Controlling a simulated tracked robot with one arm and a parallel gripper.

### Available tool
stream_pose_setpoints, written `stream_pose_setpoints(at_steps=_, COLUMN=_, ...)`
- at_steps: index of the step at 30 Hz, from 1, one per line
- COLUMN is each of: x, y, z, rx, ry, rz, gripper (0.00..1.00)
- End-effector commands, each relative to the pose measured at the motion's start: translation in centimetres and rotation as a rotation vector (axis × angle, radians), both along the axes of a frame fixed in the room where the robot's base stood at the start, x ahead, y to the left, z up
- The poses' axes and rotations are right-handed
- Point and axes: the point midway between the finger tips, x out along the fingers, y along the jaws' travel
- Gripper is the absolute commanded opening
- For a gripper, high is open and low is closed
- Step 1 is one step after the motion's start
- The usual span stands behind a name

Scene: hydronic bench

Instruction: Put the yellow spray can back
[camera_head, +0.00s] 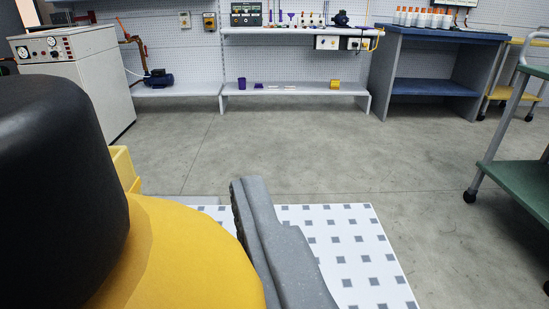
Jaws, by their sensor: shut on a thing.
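The yellow spray can (185,260) fills the lower left, very close to the camera, with its black cap (60,190) toward the left edge. My gripper (268,240) is shut on the can. One grey finger shows along the can's right side; the other finger is hidden behind the can. The can's lower part is cut off by the frame. On the blue-topped workbench (418,62) at the back right stands a row of several white containers with orange tops (422,18).
A green trolley (520,185) stands at the right edge, and a white cabinet with gauges (75,75) at the left. A low white bench (295,88) with small items runs along the back wall. A patterned white mat (350,250) lies below; the grey floor between is clear.

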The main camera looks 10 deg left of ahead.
Motion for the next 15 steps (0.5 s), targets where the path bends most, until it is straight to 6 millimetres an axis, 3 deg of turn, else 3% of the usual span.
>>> stream_pose_setpoints(at_steps=15, x=8.6, y=-0.9, z=-0.8, rx=-0.002, ry=-0.005, rz=0.001, gripper=0.17)
